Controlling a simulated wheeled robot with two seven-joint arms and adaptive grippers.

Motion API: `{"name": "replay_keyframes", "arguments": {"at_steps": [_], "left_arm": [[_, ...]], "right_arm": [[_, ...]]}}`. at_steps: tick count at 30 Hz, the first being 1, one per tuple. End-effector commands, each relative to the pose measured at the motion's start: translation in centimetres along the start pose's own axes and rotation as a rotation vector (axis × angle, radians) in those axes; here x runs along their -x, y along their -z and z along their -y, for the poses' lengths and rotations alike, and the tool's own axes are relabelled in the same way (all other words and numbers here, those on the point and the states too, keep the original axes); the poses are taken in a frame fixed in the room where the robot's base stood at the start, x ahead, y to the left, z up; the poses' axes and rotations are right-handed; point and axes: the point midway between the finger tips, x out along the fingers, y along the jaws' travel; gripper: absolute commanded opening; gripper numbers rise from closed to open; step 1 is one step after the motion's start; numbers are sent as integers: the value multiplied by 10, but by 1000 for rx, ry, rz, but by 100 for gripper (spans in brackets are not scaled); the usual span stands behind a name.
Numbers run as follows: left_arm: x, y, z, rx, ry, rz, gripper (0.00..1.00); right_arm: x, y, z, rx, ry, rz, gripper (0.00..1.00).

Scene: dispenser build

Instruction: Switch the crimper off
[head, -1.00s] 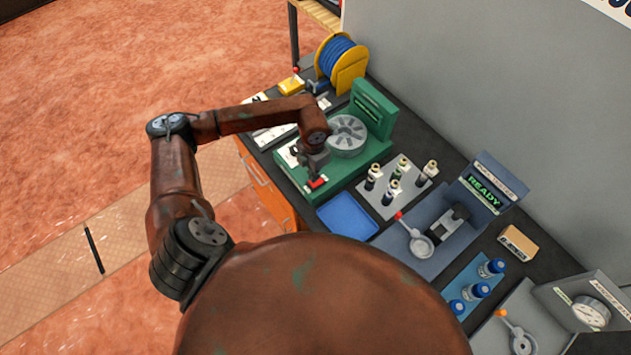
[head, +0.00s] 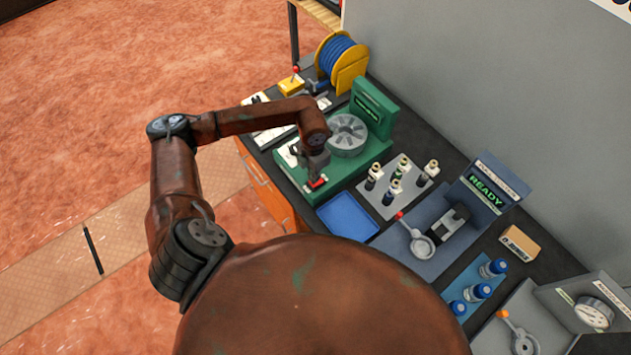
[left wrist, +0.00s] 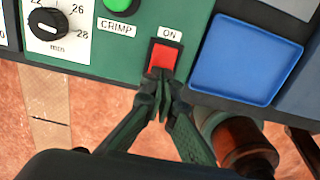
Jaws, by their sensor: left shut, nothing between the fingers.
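The crimper is the green machine (head: 368,166) on the bench, with a grey slotted wheel (head: 347,135) and an upright green display panel. Its red rocker switch (left wrist: 163,57), labelled ON, sits at the front edge of the panel in the left wrist view; it also shows as a red patch in the head view (head: 317,184). My left gripper (left wrist: 163,88) is shut and empty, with its fingertips together at the lower edge of the switch. I cannot tell whether they touch it. My right gripper is not in view.
A blue tray (head: 347,216) lies to the right. Beyond it are small fittings on a grey plate (head: 383,207) and a blue READY station (head: 484,192).

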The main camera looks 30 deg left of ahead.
Motion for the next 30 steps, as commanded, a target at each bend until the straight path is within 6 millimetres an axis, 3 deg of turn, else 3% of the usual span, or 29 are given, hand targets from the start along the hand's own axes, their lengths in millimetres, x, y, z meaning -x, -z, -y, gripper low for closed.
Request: {"name": "replay_keyframes", "arguments": {"at_steps": [30], "left_arm": [[-15, 0, 0, 0, 0, 0, 0]], "right_arm": [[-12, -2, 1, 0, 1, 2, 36]]}}
